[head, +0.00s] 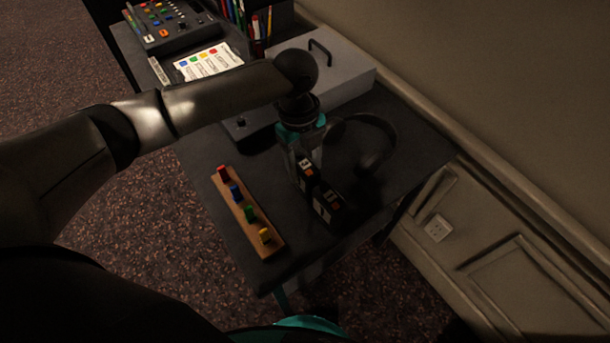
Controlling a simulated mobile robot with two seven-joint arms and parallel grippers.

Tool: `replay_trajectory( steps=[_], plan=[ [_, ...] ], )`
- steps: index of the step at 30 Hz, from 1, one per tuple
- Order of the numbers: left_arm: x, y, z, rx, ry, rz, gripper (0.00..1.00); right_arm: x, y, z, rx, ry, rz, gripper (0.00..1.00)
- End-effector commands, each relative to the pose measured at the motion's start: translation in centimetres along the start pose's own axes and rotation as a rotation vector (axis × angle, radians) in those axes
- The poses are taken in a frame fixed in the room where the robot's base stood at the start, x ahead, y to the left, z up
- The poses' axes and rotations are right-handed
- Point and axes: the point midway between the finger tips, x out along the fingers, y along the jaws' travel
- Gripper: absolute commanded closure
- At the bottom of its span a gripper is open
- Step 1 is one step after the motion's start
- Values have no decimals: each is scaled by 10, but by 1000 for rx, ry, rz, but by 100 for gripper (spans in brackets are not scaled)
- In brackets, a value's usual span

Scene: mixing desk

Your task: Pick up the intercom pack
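The likely intercom pack (328,204) is a small black unit with white labels and orange marks. It is near the right part of the dark desk. A similar black labelled part shows just behind it, and I cannot tell whether both are one unit. My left gripper (304,160), grey with teal, reaches down from above right at the rear labelled part. Its fingertips are dark and partly hidden, so I cannot tell whether they are open or touch anything. My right gripper is not in view.
A wooden strip with coloured pegs (247,213) lies left of the pack. A black headset (386,134) is behind it. A grey case with a handle (347,72), a cue sheet (208,62), a pen holder and a control panel (172,22) are farther back. The wall is to the right.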

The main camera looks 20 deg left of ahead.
Motion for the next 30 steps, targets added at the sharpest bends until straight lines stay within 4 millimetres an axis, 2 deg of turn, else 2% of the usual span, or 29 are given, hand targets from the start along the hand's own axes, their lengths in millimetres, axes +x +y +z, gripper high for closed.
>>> replay_trajectory(
  steps=[2, 15, 30],
  plan=[
    [0, 0, 0, 0, 0, 0, 52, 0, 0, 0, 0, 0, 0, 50],
    [0, 0, 0, 0, 0, 0, 100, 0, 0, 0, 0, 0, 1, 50],
    [-1, 0, 0, 0, 0, -1, 100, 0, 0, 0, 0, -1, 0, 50]
  ],
)
